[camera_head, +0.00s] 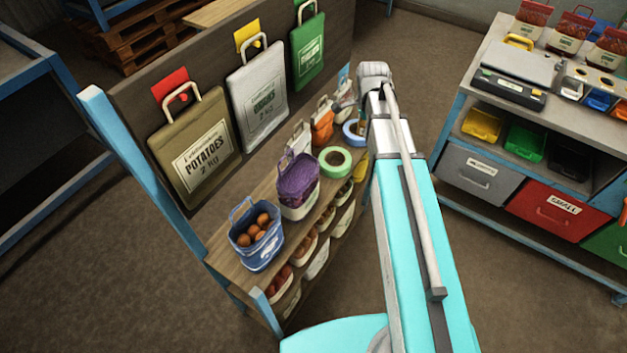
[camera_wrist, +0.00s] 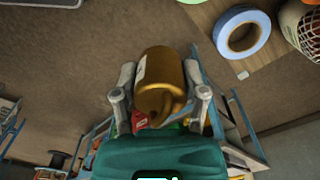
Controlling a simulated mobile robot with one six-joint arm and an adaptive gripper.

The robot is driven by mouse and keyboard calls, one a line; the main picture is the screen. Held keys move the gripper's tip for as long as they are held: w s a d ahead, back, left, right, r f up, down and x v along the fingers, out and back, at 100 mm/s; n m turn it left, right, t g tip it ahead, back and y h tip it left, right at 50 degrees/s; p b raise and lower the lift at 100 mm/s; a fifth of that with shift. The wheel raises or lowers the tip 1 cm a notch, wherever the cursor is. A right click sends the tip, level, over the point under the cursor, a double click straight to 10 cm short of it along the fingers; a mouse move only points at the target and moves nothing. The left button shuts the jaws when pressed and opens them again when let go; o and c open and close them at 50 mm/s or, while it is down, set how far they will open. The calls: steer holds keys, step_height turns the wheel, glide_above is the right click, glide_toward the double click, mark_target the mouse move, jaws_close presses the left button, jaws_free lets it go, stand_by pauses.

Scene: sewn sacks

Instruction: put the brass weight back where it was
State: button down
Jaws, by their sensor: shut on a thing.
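The brass weight (camera_wrist: 160,85) is a dull gold cylinder with a pale label on its side. In the wrist view my gripper (camera_wrist: 159,76) is shut on it, with one grey finger on each side. The weight is held in the air, apart from the shelf. On the right bench, a pale block with dark round holes (camera_head: 603,80) stands beside the scale (camera_head: 513,68). I cannot tell whether the weight came from there.
The left shelf holds a blue basket of brown eggs or onions (camera_head: 256,240), a purple sack (camera_head: 298,185), a green tape roll (camera_head: 335,160) and a blue tape roll (camera_wrist: 242,33). Flat sacks hang on its back board. Bare floor separates shelf and bench.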

steer(key=a+f+b, duration=0.8)
steer(key=shift+a+f+n, duration=0.25)
steer(key=shift+f+n, duration=0.05)
steer(key=shift+f, duration=0.05)
steer(key=w+d+f+b, duration=0.1)
steer(key=w, duration=0.1)
steer(key=w+d+f+b, duration=0.1)
steer(key=w+f+b, duration=0.1)
steer(key=w, duration=0.1)
steer(key=w+d+f+b, duration=0.1)
steer(key=w+d, duration=0.1)
steer(key=w, duration=0.1)
steer(key=shift+w+f, duration=0.1)
steer(key=shift+f, duration=0.1)
steer(key=w+f+b, duration=0.1)
steer(key=d+f+b, duration=0.1)
steer(key=b, duration=0.1)
steer(key=w+f+b, duration=0.1)
steer(key=shift+w+d+f, duration=0.25)
steer(key=shift+w+f, duration=0.05)
steer(key=shift+f, duration=0.1)
steer(key=shift+w+d+f+b, duration=0.25)
steer(key=shift+w+f+b, duration=0.1)
steer(key=shift+b, duration=0.15)
